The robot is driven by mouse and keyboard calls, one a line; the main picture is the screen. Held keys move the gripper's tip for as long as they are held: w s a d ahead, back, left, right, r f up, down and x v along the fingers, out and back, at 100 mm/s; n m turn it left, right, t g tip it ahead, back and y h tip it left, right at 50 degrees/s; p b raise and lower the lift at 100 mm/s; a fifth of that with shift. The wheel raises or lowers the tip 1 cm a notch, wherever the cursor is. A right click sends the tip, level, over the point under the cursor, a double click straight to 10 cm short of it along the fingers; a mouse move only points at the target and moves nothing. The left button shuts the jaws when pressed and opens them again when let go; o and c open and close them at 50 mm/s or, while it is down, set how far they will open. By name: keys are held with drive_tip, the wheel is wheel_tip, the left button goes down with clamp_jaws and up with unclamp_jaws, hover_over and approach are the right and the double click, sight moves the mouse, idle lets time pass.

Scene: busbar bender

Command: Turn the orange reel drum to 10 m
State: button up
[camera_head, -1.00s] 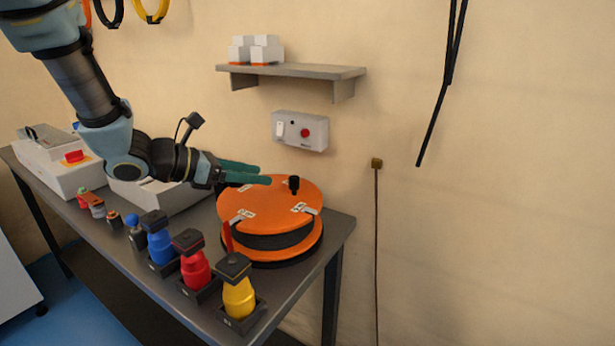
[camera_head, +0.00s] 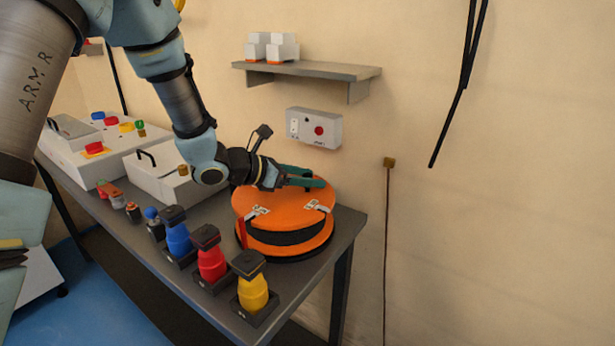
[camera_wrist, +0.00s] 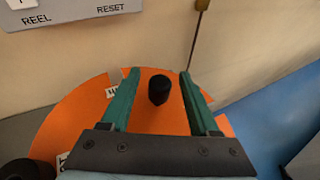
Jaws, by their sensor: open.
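The orange reel drum (camera_head: 278,206) lies flat on the bench's right end, with white labels on its top rim and a dark band round its side. A red pointer (camera_head: 242,233) stands at its left front edge. Label text is too small to read. My gripper (camera_head: 318,178) is over the drum's top, fingers pointing right. In the wrist view the black crank knob (camera_wrist: 158,89) stands upright between the two open green fingers (camera_wrist: 160,97), apart from both. The knob is hidden behind the fingers in the head view.
Blue (camera_head: 178,238), red (camera_head: 210,262) and yellow (camera_head: 252,290) bottle-shaped pieces stand in holders left and front of the drum. A wall box (camera_head: 314,128) with a red button, marked REEL and RESET, hangs behind. A shelf (camera_head: 310,70) is above.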

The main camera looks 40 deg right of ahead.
drive_tip(key=shift+c, duration=0.4)
clamp_jaws()
idle(0.9)
